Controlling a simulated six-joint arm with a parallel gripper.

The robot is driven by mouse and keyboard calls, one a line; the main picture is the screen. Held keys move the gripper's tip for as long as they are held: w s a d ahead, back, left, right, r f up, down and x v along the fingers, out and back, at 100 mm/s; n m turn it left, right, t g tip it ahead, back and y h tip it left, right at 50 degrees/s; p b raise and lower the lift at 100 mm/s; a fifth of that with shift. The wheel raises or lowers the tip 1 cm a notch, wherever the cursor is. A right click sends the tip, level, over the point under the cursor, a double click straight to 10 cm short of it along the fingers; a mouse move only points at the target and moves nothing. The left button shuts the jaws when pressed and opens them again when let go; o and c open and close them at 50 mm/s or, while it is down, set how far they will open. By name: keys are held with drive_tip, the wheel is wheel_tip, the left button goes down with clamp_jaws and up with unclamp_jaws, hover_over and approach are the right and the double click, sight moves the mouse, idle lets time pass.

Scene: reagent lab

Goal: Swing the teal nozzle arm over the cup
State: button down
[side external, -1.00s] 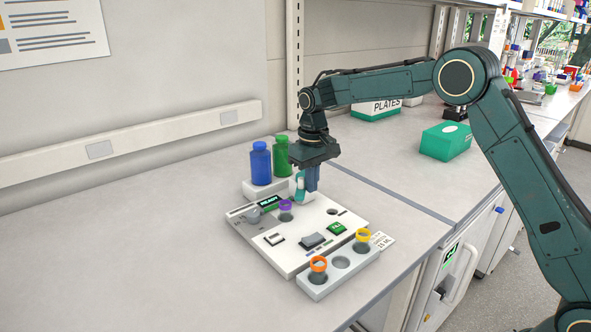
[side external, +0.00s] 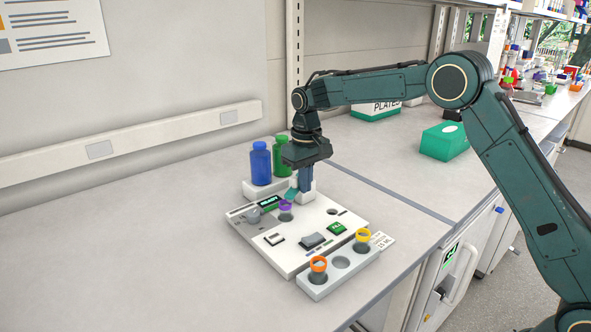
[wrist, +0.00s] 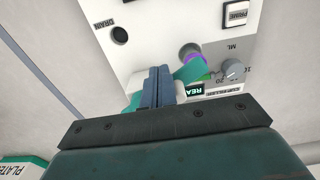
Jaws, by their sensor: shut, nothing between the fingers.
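The teal nozzle arm (wrist: 191,73) reaches from beside my fingers toward the purple-rimmed cup and covers part of its rim in the wrist view. In the side view the nozzle arm (side external: 291,194) shows just behind and above the cup (side external: 285,213). The cup sits in the white panel, and its purple rim also shows in the wrist view (wrist: 191,50). My gripper (wrist: 158,72) is shut and empty, its fingers close beside the nozzle arm; I cannot tell if they touch it. In the side view my gripper (side external: 305,190) points down at the panel's back edge.
A blue bottle (side external: 261,165) and a green bottle (side external: 281,158) stand close behind my gripper. The white panel (side external: 290,255) has buttons and a drain hole (wrist: 119,35). A rack (side external: 318,288) with orange and yellow rings lies in front. The left bench is clear.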

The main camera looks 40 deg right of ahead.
drive_tip(key=shift+w+a, duration=0.3)
drive_tip(key=shift+s+d, duration=0.1)
drive_tip(key=shift+s, duration=0.15)
drive_tip(key=shift+s+d, duration=0.1)
drive_tip(key=shift+s, duration=0.25)
drive_tip(key=shift+r, duration=0.1)
idle(0.3)
wheel_tip(320, 180, up, 7)
idle(1.1)
